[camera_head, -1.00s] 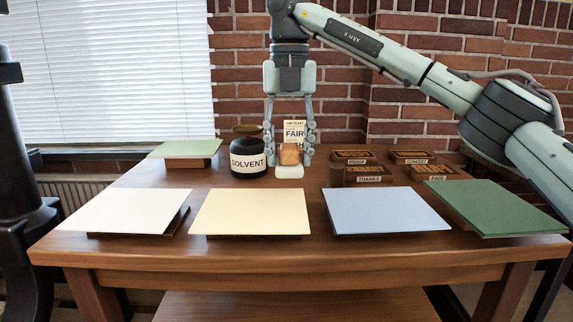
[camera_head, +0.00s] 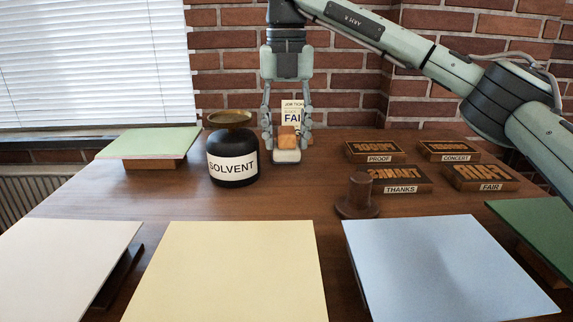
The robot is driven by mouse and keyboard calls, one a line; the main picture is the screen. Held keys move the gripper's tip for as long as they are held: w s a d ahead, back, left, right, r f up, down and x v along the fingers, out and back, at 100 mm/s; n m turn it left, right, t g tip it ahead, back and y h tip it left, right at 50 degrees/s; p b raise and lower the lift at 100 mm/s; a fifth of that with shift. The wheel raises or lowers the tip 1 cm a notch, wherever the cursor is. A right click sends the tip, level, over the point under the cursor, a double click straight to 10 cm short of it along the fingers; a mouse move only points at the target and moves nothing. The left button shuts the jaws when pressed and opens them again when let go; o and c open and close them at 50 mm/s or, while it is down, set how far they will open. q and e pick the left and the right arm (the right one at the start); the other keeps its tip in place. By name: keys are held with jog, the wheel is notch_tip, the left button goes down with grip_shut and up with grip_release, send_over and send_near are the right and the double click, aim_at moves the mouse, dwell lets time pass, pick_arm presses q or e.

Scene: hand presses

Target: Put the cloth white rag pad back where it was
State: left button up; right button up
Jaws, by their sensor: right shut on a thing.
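The rag pad (camera_head: 287,157) has a white cloth underside and an orange-brown wooden block on top. My right gripper (camera_head: 287,138) points down and is shut on the block, with a finger on each side. The pad is upright, behind and to the right of the black solvent bottle (camera_head: 232,166) and in front of the job ticket card (camera_head: 292,112). I cannot tell whether its underside touches the table. My left gripper is not in view.
Printing blocks labelled PROOF (camera_head: 374,152), CONCERT (camera_head: 449,151), THANKS (camera_head: 400,180) and FAIR (camera_head: 481,178) stand at right. A dark wooden knob (camera_head: 358,196) stands before them. White (camera_head: 62,262), yellow (camera_head: 235,268), blue (camera_head: 445,262) and green (camera_head: 545,225) plates line the front.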

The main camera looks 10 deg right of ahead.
aim_at(286, 129)
notch_tip(286, 129, down, 2)
jog(key=shift+f, duration=0.25)
notch_tip(286, 129, down, 3)
jog(key=shift+f, duration=0.25)
jog(key=o, duration=1.1)
jog(key=shift+r, duration=0.45)
notch_tip(286, 129, up, 10)
jog(key=shift+f+p, duration=0.1)
jog(key=shift+p, duration=0.2)
jog(key=shift+r, duration=0.85)
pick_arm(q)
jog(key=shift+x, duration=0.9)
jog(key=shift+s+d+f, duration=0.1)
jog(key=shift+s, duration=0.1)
